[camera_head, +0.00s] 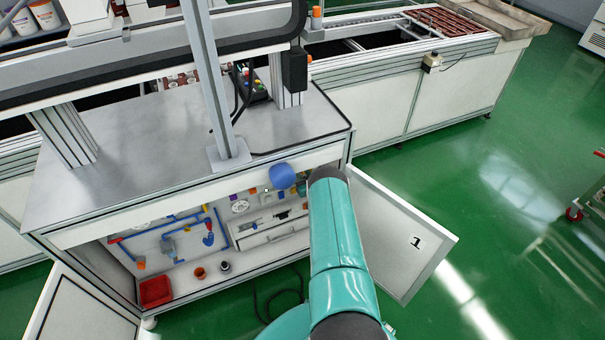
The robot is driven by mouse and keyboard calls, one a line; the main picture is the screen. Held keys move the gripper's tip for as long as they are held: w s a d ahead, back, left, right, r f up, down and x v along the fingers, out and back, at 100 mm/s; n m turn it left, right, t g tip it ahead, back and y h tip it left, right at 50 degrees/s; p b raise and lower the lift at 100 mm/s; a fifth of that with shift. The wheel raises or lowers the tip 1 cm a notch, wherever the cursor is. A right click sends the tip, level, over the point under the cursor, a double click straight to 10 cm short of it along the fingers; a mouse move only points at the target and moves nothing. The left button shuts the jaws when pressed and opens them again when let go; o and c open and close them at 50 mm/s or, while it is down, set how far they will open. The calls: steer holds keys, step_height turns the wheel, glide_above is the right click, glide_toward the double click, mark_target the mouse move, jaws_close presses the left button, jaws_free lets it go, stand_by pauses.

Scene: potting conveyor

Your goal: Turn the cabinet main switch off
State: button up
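The cabinet (190,215) stands under a grey bench top, with its front open. Inside are blue pipes, small fittings, round dials and a pale panel box (270,235). I cannot tell which of the small parts is the main switch, or how it is set. My teal arm reaches up from the bottom of the picture to the right end of the cabinet opening and covers part of the inside. My gripper cannot be made out; the arm hides that area. A blue rounded part (282,175) shows just left of the arm's far end.
The left door (82,312) is open too. A red bin (156,291) sits at the lower left inside. A black cable (283,297) lies on the floor.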

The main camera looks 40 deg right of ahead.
jaws_close()
steer(key=shift+n, duration=0.4)
steer(key=n, duration=0.5)
steer(key=a+f+n, duration=0.1)
steer(key=n, duration=1.1)
steer(key=shift+w+a+f, duration=0.25)
